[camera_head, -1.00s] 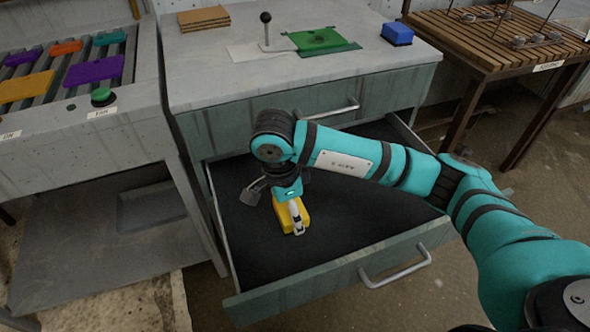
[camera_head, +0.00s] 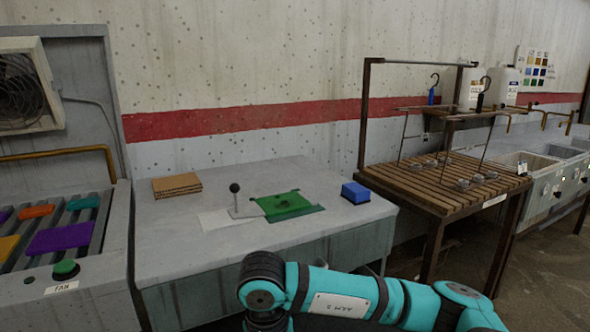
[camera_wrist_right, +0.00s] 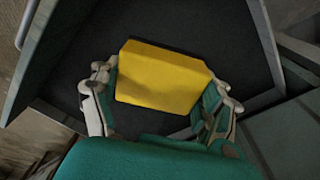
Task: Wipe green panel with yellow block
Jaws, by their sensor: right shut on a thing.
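The green panel (camera_head: 287,206) lies on the grey cabinet top, with a dark smudge on it, beside a small lever with a black ball. The yellow block (camera_wrist_right: 163,78) shows in the right wrist view between the fingers of my right gripper (camera_wrist_right: 158,100), which is shut on it. The dark drawer floor (camera_wrist_right: 215,30) lies behind the block; I cannot tell whether the block touches it. In the head view my right arm crosses the bottom edge, and its gripper and the block are out of frame. My left gripper is not in view.
The cabinet top (camera_head: 165,235) has free room at the front left. A blue block (camera_head: 355,192) sits right of the panel, brown sheets (camera_head: 177,185) at the back left. The lever (camera_head: 237,208) stands left of the panel. A slatted wooden table (camera_head: 440,183) is at right.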

